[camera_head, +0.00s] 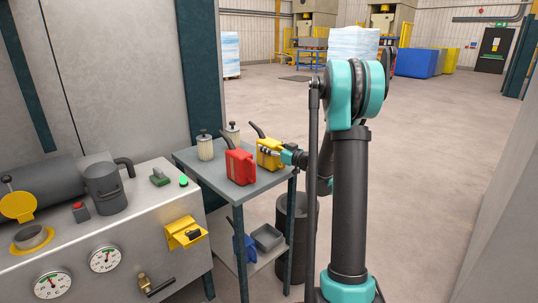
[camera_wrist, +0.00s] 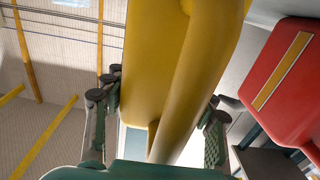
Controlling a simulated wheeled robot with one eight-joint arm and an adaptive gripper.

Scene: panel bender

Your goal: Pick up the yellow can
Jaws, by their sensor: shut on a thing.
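The yellow can (camera_head: 267,155) is at the right rear of a grey two-shelf table, with a dark spout pointing up and left. My gripper (camera_head: 277,153) reaches it from the right and is shut on it. In the wrist view the yellow can (camera_wrist: 150,75) fills the middle, with its handle bar running between the two fingers of my gripper (camera_wrist: 158,105). A finger shows on each side of the can. I cannot tell whether the can's base touches the table top.
A red can (camera_head: 240,166) stands close left of the yellow can, also in the wrist view (camera_wrist: 285,80). Two capped pale cylinders (camera_head: 205,148) stand behind. The table (camera_head: 262,187) holds a blue can (camera_head: 245,246) and grey tray below. A dark bin (camera_head: 296,225) stands right.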

